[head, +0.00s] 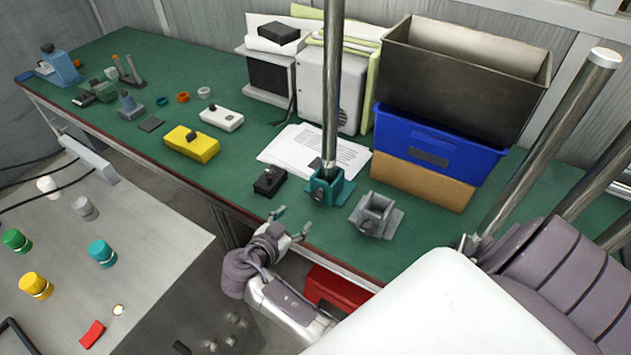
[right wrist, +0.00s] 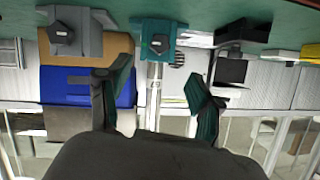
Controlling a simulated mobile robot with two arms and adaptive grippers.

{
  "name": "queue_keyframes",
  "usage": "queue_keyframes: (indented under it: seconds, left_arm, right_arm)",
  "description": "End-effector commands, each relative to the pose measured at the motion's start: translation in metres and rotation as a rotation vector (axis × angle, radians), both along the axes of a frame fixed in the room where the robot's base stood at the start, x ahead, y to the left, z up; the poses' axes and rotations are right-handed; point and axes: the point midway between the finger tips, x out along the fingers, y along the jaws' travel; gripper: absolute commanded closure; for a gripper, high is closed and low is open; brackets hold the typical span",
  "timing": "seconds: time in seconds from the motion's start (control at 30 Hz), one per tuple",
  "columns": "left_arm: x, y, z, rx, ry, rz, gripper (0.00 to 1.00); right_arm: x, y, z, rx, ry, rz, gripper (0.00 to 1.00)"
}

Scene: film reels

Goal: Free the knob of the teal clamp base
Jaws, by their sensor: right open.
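The teal clamp base (head: 342,190) stands on the green bench with an upright metal pole (head: 331,90) in it. Its dark knob (head: 317,194) is on the side facing my gripper. My right gripper (head: 291,222) is open and empty at the bench's front edge, short of the base and apart from it. In the right wrist view, which is upside down, the teal base (right wrist: 175,30) and its knob (right wrist: 157,42) lie beyond and between the spread fingers of the right gripper (right wrist: 160,95). My left gripper is not in view.
A grey clamp base (head: 372,218) stands close to the right. A small black box (head: 268,182) is to the left, with papers (head: 300,147) behind. A blue crate (head: 440,140) under a metal bin (head: 465,75) is at the back right. A red box (head: 335,290) is below the bench.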

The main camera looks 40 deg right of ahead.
Motion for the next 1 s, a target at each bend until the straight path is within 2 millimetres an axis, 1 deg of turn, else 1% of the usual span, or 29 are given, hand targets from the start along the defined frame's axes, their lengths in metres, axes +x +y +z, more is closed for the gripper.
queue_keyframes:
  seconds: [0.07,0.17,0.4,0.6,0.7,0.8,1.0]
  left_arm:
    - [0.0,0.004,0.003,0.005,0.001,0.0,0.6]
    - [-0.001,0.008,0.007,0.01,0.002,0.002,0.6]
    - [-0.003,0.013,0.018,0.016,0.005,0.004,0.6]
    - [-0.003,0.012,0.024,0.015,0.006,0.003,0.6]
    - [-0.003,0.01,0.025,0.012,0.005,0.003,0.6]
    - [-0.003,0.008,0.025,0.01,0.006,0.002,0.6]
    - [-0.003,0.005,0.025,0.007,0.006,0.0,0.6]
  right_arm:
    - [0.003,-0.007,0.001,-0.004,-0.009,-0.009,0.35]
    - [0.009,-0.02,-0.004,-0.006,-0.008,-0.007,0.35]
    - [0.031,-0.063,-0.023,-0.006,-0.005,-0.007,0.35]
    - [0.047,-0.093,-0.038,-0.004,-0.005,-0.007,0.35]
    - [0.052,-0.103,-0.045,-0.004,-0.004,-0.005,0.35]
    - [0.056,-0.109,-0.048,-0.001,-0.005,-0.004,0.35]
    - [0.057,-0.113,-0.051,-0.001,-0.004,-0.005,0.35]
